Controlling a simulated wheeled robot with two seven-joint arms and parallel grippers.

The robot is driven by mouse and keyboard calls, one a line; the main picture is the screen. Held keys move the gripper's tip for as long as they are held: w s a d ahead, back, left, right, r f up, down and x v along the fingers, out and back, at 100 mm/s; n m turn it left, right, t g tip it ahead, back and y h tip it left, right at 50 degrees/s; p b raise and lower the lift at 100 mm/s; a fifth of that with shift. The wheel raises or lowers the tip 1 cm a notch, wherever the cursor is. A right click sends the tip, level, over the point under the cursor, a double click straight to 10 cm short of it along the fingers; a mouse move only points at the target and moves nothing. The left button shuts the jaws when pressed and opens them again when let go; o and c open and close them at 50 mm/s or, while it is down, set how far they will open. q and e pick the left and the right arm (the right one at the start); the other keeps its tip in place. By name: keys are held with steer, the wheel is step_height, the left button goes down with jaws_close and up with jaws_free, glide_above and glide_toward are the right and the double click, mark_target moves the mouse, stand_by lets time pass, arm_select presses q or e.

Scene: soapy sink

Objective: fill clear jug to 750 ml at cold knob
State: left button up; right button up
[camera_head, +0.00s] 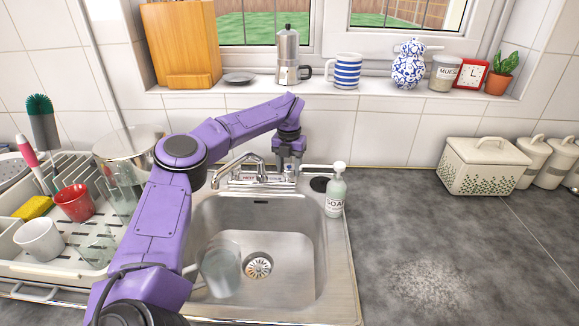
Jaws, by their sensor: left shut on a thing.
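A clear jug (222,270) stands in the steel sink, left of the drain; my left arm hides its left side. Its water level and markings cannot be made out. The tap (235,168) is behind the sink, its spout pointing down to the left; no stream of water shows. My left gripper (289,168) reaches over the sink and is shut on the cold knob at the right end of the tap, which the fingers mostly cover. The hot label (250,179) is to its left. My right gripper is out of view.
A soap bottle (336,190) stands at the sink's right rear edge, close to my left gripper. A dish rack (70,262) with a red mug (74,202), a white mug (40,239) and glassware fills the left. The right counter is mostly clear, with a white bread bin (482,166) behind.

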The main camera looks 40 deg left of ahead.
mark_target(289, 167)
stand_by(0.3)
arm_select(q)
steer(key=o, duration=1)
steer(key=shift+o, duration=0.2)
step_height(289, 167, up, 11)
steer(key=shift+f+b, duration=0.2)
steer(key=shift+b, duration=0.25)
